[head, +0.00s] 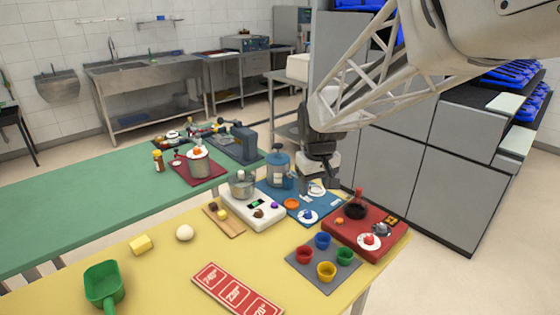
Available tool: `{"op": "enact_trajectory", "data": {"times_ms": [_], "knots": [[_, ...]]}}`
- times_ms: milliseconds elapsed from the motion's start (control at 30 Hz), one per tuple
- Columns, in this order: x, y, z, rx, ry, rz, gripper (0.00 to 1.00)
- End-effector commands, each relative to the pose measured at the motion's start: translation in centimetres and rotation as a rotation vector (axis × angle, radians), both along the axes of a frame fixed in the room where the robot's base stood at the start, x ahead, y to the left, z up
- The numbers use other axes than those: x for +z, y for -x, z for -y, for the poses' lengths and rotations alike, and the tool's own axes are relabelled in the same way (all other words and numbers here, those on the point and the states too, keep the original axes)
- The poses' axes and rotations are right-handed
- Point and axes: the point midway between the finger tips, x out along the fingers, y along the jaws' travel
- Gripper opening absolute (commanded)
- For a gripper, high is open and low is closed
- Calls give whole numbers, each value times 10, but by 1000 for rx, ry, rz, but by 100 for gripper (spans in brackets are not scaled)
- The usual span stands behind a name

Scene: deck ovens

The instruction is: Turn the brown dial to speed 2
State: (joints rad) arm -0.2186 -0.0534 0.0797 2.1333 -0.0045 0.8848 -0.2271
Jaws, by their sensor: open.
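A small brown dial (258,213) is on the front of a white appliance (268,221) in the middle of the table, with a purple knob (274,205) to its right and a small dark display above it. The dial's markings and setting are too small to read. A metal pot (242,185) sits on top of the appliance. My gripper (320,183) is open and points down above the blue board, to the right of and apart from the brown dial. Nothing is seen between its fingers.
The blue board (277,193) bears a blue jar (278,165), an orange knob (291,204) and white dials. A red board (346,234) with knobs, a grey tray (310,273) of coloured cups and a wooden board (223,221) stand nearby.

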Motion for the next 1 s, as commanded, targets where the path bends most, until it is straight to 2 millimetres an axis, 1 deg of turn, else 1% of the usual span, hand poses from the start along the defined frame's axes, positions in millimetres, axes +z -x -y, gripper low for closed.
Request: {"op": "enact_trajectory", "data": {"times_ms": [33, 200, 367, 600, 800, 1000], "knots": [[-6, -10, -8, 17, 2, -7, 61], [-23, -41, -32, 70, 7, -21, 61], [-42, -67, -57, 120, 13, -35, 61], [-75, -105, -95, 195, 20, -56, 61], [-106, -133, -129, 257, 26, -72, 61], [-134, -153, -157, 309, 31, -85, 61]]}}
